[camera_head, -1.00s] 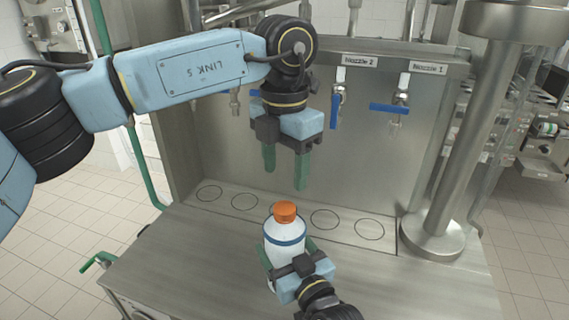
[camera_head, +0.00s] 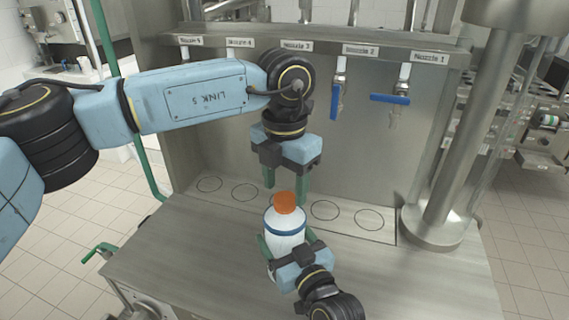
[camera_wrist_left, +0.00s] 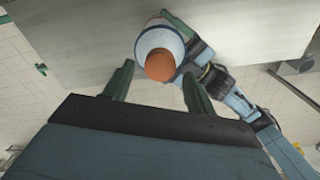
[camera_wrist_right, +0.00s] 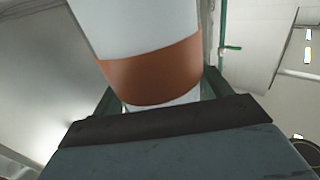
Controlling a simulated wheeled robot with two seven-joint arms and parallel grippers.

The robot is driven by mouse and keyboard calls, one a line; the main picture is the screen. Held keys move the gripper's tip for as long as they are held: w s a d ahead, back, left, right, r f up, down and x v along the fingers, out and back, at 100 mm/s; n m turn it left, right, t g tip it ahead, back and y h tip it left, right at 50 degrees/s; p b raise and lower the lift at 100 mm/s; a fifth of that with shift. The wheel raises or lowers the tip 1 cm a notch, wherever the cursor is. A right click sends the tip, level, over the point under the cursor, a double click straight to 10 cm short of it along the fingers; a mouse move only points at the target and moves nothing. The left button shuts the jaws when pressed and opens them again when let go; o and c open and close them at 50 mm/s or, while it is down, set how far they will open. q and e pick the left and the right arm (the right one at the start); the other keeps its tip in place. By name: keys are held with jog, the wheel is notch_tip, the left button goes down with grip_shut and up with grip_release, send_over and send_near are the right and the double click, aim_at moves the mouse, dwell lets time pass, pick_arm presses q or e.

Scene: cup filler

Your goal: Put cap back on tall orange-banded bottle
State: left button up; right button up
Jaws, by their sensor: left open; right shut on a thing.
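The tall white bottle (camera_head: 284,243) stands upright, with a blue ring near its shoulder. An orange cap (camera_head: 285,202) sits on its top. An orange band (camera_wrist_right: 155,72) runs around its body in the right wrist view. My right gripper (camera_head: 289,247) is shut on the bottle from the near right side. My left gripper (camera_head: 286,190) is open and empty, pointing down close to the cap. In the left wrist view the cap (camera_wrist_left: 160,66) appears between the two fingertips. I cannot tell whether the fingers touch it.
The steel filler counter (camera_head: 190,255) has a row of marked circles (camera_head: 325,210) along its back, clear where visible. Nozzle taps with blue handles (camera_head: 390,99) hang behind. A steel post (camera_head: 445,170) stands at the right. A green handle (camera_head: 95,250) is at the left edge.

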pick_arm(q)
jog(key=shift+f, duration=1.1)
jog(key=c, duration=1)
jog(key=shift+c, duration=0.2)
jog(key=m, duration=0.5)
jog(key=o, duration=1.1)
